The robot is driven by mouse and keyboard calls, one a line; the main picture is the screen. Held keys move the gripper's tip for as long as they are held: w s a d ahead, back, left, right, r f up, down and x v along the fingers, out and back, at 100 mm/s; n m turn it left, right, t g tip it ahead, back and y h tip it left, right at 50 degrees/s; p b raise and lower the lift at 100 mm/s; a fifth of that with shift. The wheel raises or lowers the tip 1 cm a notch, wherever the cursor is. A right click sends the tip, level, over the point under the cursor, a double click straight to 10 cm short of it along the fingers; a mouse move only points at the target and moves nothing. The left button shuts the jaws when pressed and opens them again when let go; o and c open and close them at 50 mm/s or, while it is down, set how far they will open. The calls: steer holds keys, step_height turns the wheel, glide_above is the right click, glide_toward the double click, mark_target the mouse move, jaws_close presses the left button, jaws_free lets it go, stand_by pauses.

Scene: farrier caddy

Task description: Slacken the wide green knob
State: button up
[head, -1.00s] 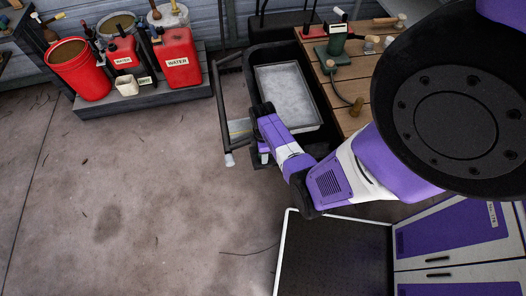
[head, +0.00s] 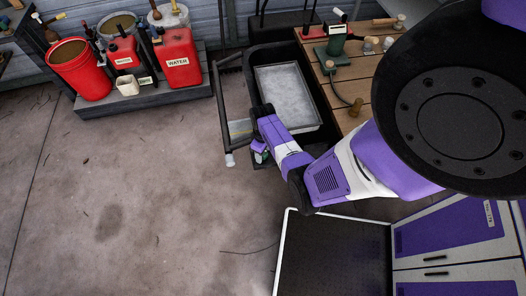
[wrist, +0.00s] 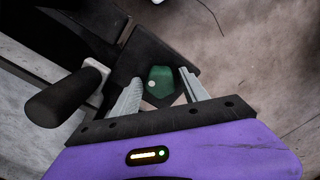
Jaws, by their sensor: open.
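The green knob (wrist: 160,82) shows in the wrist view as a faceted dark green piece with a pale round spot. It sits against a dark block on the caddy. My gripper (wrist: 160,76) is open, with one grey finger on each side of the knob. A gap shows between the knob and the right finger; I cannot tell whether the left finger touches it. In the head view my gripper (head: 260,150) is low beside the cart's left end, and my own arm hides most of that area.
A black cylindrical handle (wrist: 67,95) with a pale end lies left of the fingers. In the head view, a dark cart holds a grey tray (head: 288,97) beside a wooden top (head: 350,75). Red water cans (head: 178,58) stand on a low platform at back left. The concrete floor is open.

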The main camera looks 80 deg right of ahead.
steer(key=m, duration=0.3)
steer(key=shift+m, duration=0.4)
steer(key=n, duration=0.6)
stand_by(0.4)
